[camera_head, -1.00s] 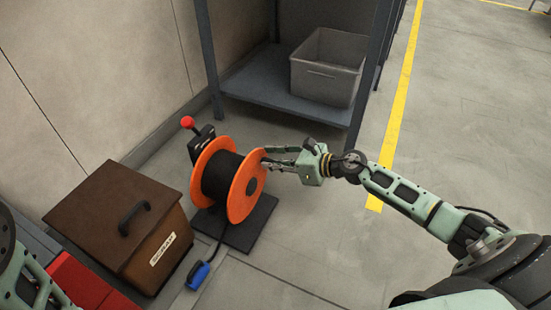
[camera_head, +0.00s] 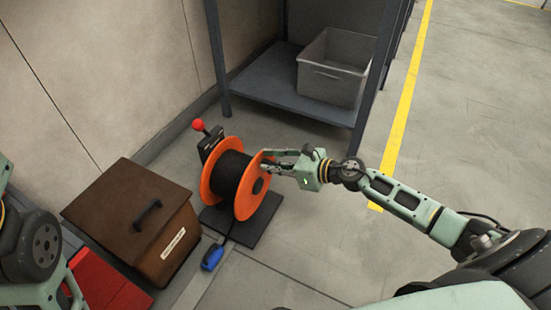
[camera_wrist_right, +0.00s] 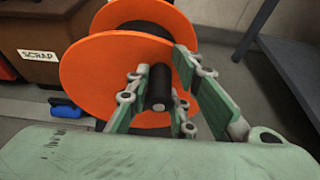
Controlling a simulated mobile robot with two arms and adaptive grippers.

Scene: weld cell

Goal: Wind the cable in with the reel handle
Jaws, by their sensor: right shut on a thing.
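The orange cable reel (camera_head: 260,199) stands on a dark base plate (camera_head: 262,228), with dark cable (camera_head: 229,175) wound between its flanges. A short length of cable runs from the reel to a blue plug (camera_head: 213,257) on the floor; the plug also shows in the right wrist view (camera_wrist_right: 66,108). My right gripper (camera_head: 266,161) is at the upper right of the near flange. In the right wrist view its fingers (camera_wrist_right: 160,95) are shut on the black reel handle (camera_wrist_right: 158,83), which sticks out from the orange flange. My left gripper is out of view.
A red-knobbed lever (camera_head: 198,125) stands behind the reel. A brown lidded scrap box (camera_head: 110,205) is to its left, near a red object (camera_head: 105,285). A shelf (camera_head: 275,82) with a grey bin (camera_head: 335,87) is behind. Floor to the right is clear.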

